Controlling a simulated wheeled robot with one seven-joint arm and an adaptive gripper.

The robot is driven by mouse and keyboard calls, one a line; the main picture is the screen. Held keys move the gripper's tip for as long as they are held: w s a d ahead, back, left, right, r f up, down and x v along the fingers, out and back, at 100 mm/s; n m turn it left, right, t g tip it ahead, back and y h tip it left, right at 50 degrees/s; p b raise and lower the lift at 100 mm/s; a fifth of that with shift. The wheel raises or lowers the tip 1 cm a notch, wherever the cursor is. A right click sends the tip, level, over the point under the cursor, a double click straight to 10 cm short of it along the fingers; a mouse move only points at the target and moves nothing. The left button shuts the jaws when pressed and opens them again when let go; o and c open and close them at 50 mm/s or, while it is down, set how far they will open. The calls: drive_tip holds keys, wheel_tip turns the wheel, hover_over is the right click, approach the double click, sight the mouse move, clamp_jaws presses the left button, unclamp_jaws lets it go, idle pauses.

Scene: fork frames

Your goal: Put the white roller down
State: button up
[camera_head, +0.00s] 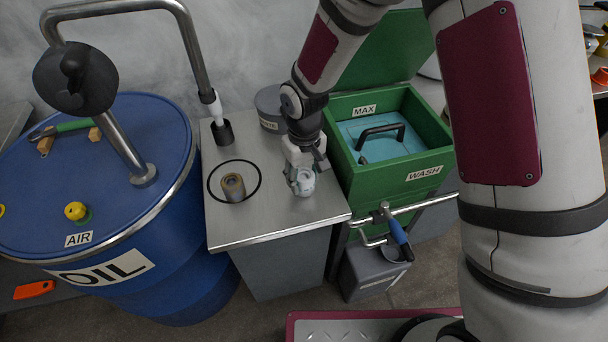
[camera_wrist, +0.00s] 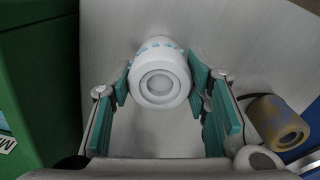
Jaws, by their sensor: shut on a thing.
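The white roller (camera_wrist: 160,80) is held between the teal finger pads of my gripper (camera_wrist: 162,88) in the wrist view. Its hollow end faces the camera and light blue marks show around its far rim. In the head view the white roller (camera_head: 304,183) is at the tip of my gripper (camera_head: 303,172), over the right part of the metal table (camera_head: 275,222). I cannot tell whether the roller touches the table top.
A brown roller (camera_head: 233,187) stands inside a black ring on the table; it also shows in the wrist view (camera_wrist: 278,122). A blue oil drum (camera_head: 150,235) is at the left. A green wash box (camera_head: 390,183) stands close at the right. A grey round container (camera_head: 268,105) is behind.

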sight(305, 175)
drive_tip(key=o, duration=1.3)
drive_tip(key=shift+f, duration=0.1)
drive_tip(key=shift+c, duration=0.2)
wheel_tip(305, 175, up, 12)
drive_tip(key=shift+r, duration=0.2)
drive_tip(key=shift+d+r, duration=0.1)
